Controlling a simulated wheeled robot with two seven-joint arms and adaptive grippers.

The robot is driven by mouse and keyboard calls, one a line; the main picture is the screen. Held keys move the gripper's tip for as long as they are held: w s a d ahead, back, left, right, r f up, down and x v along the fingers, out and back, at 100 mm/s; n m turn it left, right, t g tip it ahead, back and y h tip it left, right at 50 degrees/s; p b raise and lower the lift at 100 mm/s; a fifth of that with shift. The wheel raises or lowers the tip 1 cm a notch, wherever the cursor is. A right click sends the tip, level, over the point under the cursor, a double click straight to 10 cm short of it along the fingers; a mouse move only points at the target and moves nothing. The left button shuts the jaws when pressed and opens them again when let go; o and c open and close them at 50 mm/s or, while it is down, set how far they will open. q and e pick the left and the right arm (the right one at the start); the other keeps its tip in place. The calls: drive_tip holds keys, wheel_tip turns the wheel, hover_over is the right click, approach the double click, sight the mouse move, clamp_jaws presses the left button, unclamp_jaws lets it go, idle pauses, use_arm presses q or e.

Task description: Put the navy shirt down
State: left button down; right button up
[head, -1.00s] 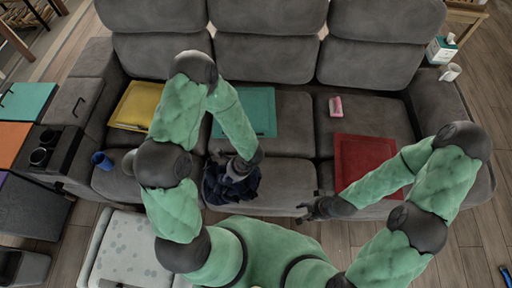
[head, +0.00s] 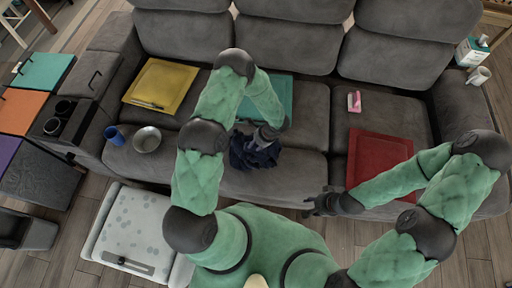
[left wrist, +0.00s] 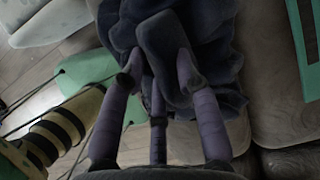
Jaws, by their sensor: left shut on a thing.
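The navy shirt (head: 254,152) is a crumpled dark bundle at the front edge of the sofa's middle seat, just in front of the teal mat (head: 266,98). My left gripper (head: 266,140) is shut on the shirt from above. In the left wrist view the shirt (left wrist: 205,50) bunches between and past the fingers (left wrist: 160,85). I cannot tell whether the shirt's underside rests on the seat. My right gripper (head: 318,205) is empty in front of the sofa, below the red mat; its fingers are too small to read.
A yellow mat (head: 160,84) lies on the left seat and a red mat (head: 378,160) on the right. A pink item (head: 354,101) lies behind the red mat. A blue cup (head: 115,136) and metal bowl (head: 147,139) stand at the sofa's front left.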

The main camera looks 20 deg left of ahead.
use_arm(q)
drive_tip(key=shift+w+f, duration=0.2)
drive_tip(key=shift+f, duration=0.2)
wheel_tip(320, 180, down, 3)
drive_tip(key=shift+r+b, duration=0.1)
drive_tip(key=shift+b, duration=0.55)
drive_tip(key=c, duration=0.9)
unclamp_jaws()
